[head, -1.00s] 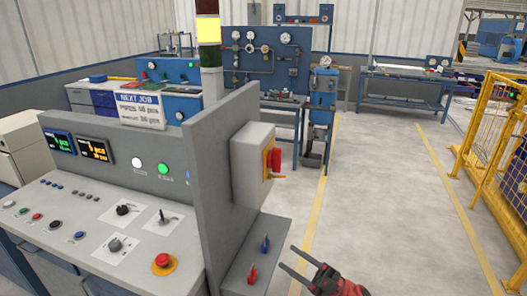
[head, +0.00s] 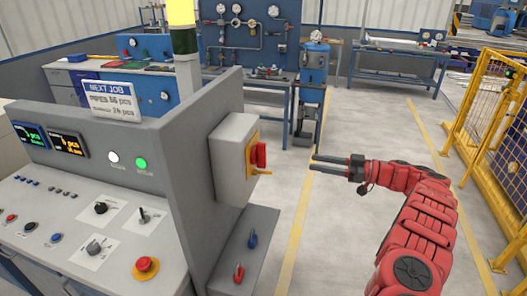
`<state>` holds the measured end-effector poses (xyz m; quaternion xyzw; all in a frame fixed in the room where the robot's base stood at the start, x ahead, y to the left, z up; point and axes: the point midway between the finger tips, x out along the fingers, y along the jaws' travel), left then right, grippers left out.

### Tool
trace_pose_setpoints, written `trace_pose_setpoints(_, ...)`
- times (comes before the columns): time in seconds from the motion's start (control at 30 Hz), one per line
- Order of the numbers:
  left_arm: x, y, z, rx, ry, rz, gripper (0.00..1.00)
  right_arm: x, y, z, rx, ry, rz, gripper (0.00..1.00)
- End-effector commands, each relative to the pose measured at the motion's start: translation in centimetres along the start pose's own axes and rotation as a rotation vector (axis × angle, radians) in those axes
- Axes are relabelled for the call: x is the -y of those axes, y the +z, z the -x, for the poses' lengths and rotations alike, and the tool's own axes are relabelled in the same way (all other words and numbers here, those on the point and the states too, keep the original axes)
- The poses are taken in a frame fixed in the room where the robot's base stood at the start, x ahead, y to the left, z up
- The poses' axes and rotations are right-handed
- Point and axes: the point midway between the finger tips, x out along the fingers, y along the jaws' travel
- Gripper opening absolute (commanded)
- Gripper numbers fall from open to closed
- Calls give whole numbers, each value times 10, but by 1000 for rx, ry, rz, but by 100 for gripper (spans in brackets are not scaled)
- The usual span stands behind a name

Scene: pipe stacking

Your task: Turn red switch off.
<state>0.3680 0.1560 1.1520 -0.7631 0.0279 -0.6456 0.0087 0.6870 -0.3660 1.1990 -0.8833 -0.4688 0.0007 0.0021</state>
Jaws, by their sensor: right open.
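The red switch (head: 258,155) is a red rotary handle on a yellow plate, on the right face of a grey box (head: 229,150). The box is fixed to the side of the grey control console (head: 190,200). My right gripper (head: 312,163) is to the right of the switch at about its height in the picture. Its two thin fingers point left toward the box, with a visible gap between them and the switch. It is open and holds nothing. My left gripper is not in view.
Below the box, a grey ledge (head: 225,262) carries a small red lever (head: 238,273) and a blue lever (head: 252,240). A red emergency button (head: 146,265) sits on the console. A yellow fence (head: 495,150) stands at the right. The floor between is clear.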

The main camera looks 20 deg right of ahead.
Motion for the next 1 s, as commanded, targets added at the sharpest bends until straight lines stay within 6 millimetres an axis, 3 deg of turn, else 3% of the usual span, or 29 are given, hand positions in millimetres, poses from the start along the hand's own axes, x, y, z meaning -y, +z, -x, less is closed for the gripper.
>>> trace_pose_setpoints(0.2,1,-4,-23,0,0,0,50,2,-5,-50,0,-5,-1,47)
trace_pose_setpoints(0.6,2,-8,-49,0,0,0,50,1,-2,-136,3,-3,4,47)
trace_pose_setpoints(0.8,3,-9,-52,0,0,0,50,1,0,-156,2,-3,5,47)
trace_pose_setpoints(1.0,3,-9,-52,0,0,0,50,1,0,-160,1,-2,4,47)
